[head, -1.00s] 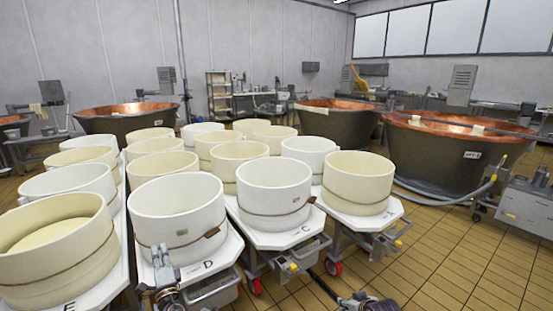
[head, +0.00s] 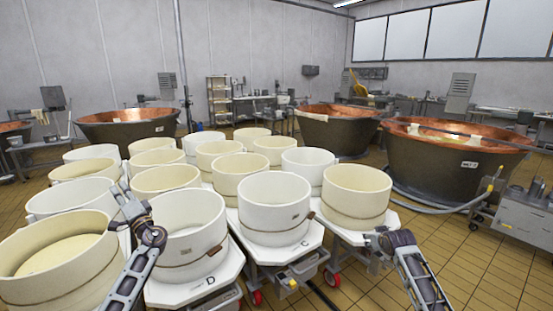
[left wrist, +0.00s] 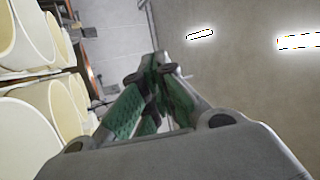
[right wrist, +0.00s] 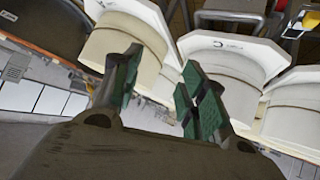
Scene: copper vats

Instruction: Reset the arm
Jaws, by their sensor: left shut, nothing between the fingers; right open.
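My left gripper (head: 125,203) is raised in front of the white tubs at the left of the head view. In the left wrist view its green-padded fingers (left wrist: 154,78) are together with nothing between them. My right gripper (head: 376,242) is low, beside the front right cart in the head view. In the right wrist view its fingers (right wrist: 160,64) are spread apart and empty, with tubs beyond them. Both forearms show in the head view, and the left one covers part of the front tubs.
Several cream and white tubs stand on white carts, including a front tub (head: 188,232) and a right tub (head: 355,195). Copper vats (head: 440,165) stand behind. A metal cart (head: 520,210) is at the right. Tiled floor (head: 465,260) is free at the front right.

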